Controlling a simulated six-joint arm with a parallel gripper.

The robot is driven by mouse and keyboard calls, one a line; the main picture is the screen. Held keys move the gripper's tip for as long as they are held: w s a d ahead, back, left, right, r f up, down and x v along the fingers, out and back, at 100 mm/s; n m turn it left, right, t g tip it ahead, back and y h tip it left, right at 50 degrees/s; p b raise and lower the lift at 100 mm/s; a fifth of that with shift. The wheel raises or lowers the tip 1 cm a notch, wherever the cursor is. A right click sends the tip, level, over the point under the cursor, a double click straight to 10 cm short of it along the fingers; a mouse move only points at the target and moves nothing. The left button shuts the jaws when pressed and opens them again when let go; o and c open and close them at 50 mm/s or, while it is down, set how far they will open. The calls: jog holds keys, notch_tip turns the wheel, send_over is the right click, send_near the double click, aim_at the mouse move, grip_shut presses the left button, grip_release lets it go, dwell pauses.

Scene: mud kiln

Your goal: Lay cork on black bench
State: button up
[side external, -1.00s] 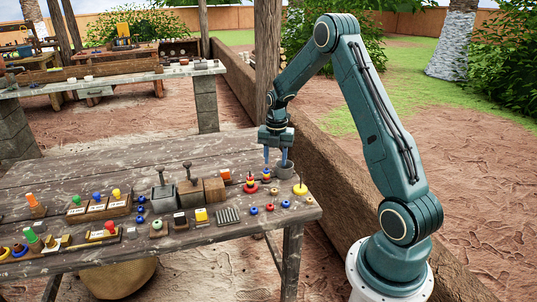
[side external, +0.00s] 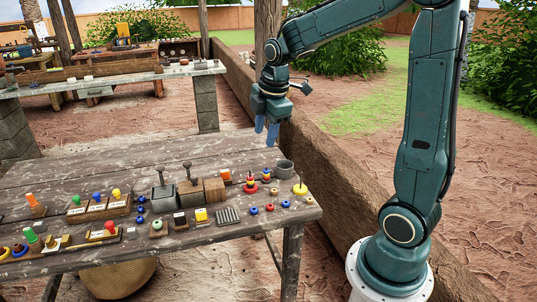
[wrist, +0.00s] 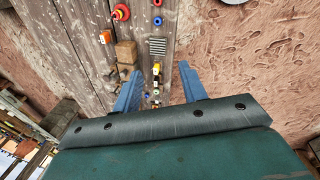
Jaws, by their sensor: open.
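My gripper (side external: 266,138) is open and empty, raised above the far right part of the weathered wooden table. In the wrist view my gripper (wrist: 158,74) has its two blue fingers apart with the tabletop far below between them. I cannot tell which surface is the black bench. The table (side external: 90,172) is grey-brown and worn. A grey cup (side external: 285,168) stands at its far right edge, below and right of my gripper.
Peg holders (side external: 98,208) fill the left. The table's back strip is clear.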

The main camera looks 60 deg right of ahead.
jog(key=s+a+r+m+t, duration=0.1)
jog(key=s+a+r+m, duration=0.1)
jog(key=s+a+m, duration=0.4)
jog(key=s+a+r+m+t, duration=0.2)
jog(key=s+a+m, duration=0.4)
jog(key=s, duration=0.5)
jog(key=shift+s+a+r+y, duration=0.3)
jog(key=shift+r+y, duration=0.1)
jog(key=shift+r, duration=0.1)
